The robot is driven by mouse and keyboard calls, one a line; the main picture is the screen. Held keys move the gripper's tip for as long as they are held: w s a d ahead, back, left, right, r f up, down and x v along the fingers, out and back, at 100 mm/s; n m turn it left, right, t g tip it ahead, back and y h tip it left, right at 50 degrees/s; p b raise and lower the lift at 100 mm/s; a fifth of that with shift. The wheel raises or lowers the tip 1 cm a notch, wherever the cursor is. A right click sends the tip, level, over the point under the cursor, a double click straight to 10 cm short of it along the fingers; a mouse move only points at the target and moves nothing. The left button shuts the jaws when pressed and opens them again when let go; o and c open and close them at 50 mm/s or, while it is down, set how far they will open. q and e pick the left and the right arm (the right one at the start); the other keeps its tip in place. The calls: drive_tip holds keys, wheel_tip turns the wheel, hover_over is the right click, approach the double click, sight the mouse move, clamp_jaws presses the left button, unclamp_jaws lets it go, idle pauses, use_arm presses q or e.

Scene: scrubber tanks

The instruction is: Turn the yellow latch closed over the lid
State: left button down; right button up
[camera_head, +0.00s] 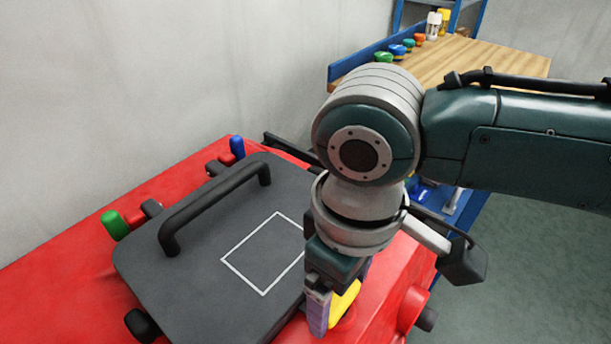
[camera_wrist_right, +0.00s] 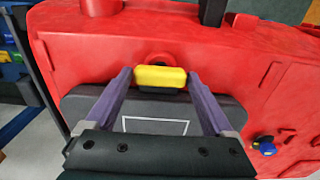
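The yellow latch (camera_head: 345,301) sits at the lid's near right edge in the head view, partly hidden by my right gripper. In the right wrist view the latch (camera_wrist_right: 160,76) lies crosswise at the lid's edge, in front of a round red boss. The dark grey lid (camera_head: 205,265) has a black bar handle and a white square outline. My right gripper (camera_head: 331,310) points down at the latch. Its purple fingers (camera_wrist_right: 160,80) are wide apart, one at each end of the latch. They are very close to it; contact cannot be told. My left gripper is out of view.
The red tank body (camera_head: 50,285) surrounds the lid. Green (camera_head: 115,225) and blue (camera_head: 237,147) knobs stand along its far side. A wooden-topped bench (camera_head: 480,62) with small coloured items is at the back right. Open grey floor (camera_head: 530,270) lies to the right.

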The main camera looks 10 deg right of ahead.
drive_tip(key=c, duration=0.9)
